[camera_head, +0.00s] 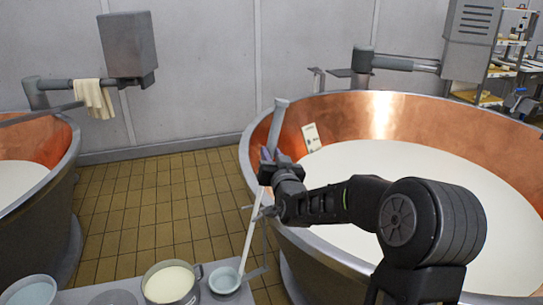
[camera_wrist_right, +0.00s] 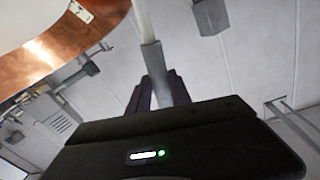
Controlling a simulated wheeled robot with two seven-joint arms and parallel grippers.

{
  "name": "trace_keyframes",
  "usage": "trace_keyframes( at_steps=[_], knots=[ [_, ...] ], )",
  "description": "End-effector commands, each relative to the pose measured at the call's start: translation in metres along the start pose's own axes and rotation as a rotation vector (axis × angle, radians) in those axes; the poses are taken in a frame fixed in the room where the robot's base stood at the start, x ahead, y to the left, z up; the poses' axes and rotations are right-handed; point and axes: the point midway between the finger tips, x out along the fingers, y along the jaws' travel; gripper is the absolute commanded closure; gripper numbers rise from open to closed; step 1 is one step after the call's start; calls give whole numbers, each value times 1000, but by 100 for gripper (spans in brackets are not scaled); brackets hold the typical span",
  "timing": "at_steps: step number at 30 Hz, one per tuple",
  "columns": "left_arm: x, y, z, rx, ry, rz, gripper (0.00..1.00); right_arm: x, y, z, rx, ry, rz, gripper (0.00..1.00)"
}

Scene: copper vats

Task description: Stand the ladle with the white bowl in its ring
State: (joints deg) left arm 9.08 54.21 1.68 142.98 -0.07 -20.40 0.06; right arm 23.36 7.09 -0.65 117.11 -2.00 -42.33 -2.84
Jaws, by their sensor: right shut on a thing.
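The ladle has a long pale shaft (camera_head: 252,230) with a grey grip section at the top. It leans slightly, and its lower end meets the right rim of a small pale bowl (camera_head: 225,281) at the table edge. My right gripper (camera_head: 268,167) is shut on the grey upper part of the handle. In the right wrist view the handle (camera_wrist_right: 151,57) runs between the dark fingers (camera_wrist_right: 158,92). A thin grey stand with a ring-like holder (camera_head: 266,211) is beside the shaft. I cannot tell whether the shaft is inside the ring. My left gripper is out of view.
A pot of cream-coloured liquid (camera_head: 170,284) and a pale blue container (camera_head: 30,291) stand on the grey table (camera_head: 75,296). A large copper vat (camera_head: 350,112) of white liquid is at right, another (camera_head: 40,145) at left. Tiled floor (camera_head: 160,205) lies between.

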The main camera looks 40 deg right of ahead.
Motion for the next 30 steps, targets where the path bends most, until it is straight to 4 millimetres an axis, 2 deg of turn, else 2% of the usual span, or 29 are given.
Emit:
trace_keyframes(
  at_steps=[19,20,28,30],
  knots=[
    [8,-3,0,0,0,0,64,0,0,-2,1,3,0,100],
    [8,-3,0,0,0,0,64,0,0,-2,1,3,0,74],
    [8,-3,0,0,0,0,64,0,0,-1,0,2,0,52],
    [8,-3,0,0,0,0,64,0,0,-1,0,1,0,50]
  ],
)
